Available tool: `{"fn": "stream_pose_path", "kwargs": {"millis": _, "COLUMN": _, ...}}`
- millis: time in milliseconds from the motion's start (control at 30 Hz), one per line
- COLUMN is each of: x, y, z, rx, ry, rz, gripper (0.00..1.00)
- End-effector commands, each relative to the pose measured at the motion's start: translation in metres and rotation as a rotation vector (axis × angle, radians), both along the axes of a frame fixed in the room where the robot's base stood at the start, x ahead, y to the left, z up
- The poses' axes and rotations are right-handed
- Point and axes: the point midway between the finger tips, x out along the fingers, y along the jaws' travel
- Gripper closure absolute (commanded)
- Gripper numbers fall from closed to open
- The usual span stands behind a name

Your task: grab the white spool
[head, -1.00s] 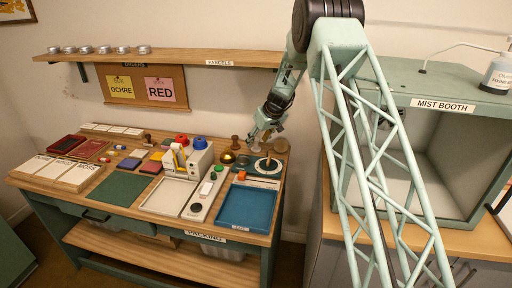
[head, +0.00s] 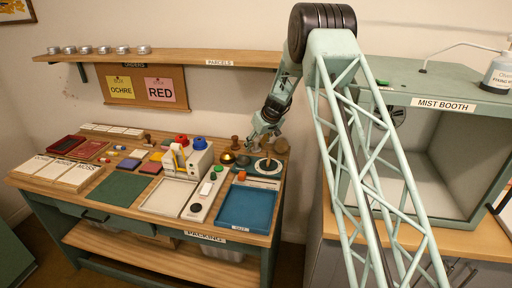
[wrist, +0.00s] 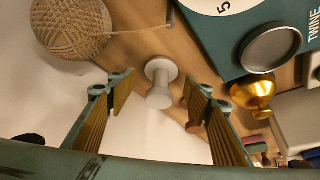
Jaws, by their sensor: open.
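The white spool (wrist: 160,82) shows in the wrist view, pale with a round flange and a narrower stem. It stands near the edge of the wooden tabletop, between the lines of my two fingers and beyond their tips. My gripper (wrist: 158,90) is open and empty, with one finger on each side of the spool in the picture. In the head view my gripper (head: 262,138) is over the back right part of the table. I cannot make out the spool there; the gripper seems to cover it.
A twine ball (wrist: 72,28) lies left of the spool in the wrist view. A green board marked TWINE (wrist: 235,40), a grey round dish (wrist: 270,47) and a brass dome (wrist: 255,92) are to the right. A blue tray (head: 248,207) sits at the table's front right.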

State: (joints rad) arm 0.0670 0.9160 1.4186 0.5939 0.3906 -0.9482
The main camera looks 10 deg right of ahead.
Motion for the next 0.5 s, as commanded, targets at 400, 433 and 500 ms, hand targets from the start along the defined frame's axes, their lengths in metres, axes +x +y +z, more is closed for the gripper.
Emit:
{"fn": "stream_pose_path", "kwargs": {"millis": 400, "x": 0.0, "y": 0.0, "z": 0.0001, "rx": 0.0, "ry": 0.0, "rz": 0.0, "gripper": 0.8}}
{"fn": "stream_pose_path", "kwargs": {"millis": 433, "x": 0.0, "y": 0.0, "z": 0.0001, "rx": 0.0, "ry": 0.0, "rz": 0.0, "gripper": 0.8}}
{"fn": "stream_pose_path", "kwargs": {"millis": 500, "x": 0.0, "y": 0.0, "z": 0.0001, "rx": 0.0, "ry": 0.0, "rz": 0.0, "gripper": 0.8}}
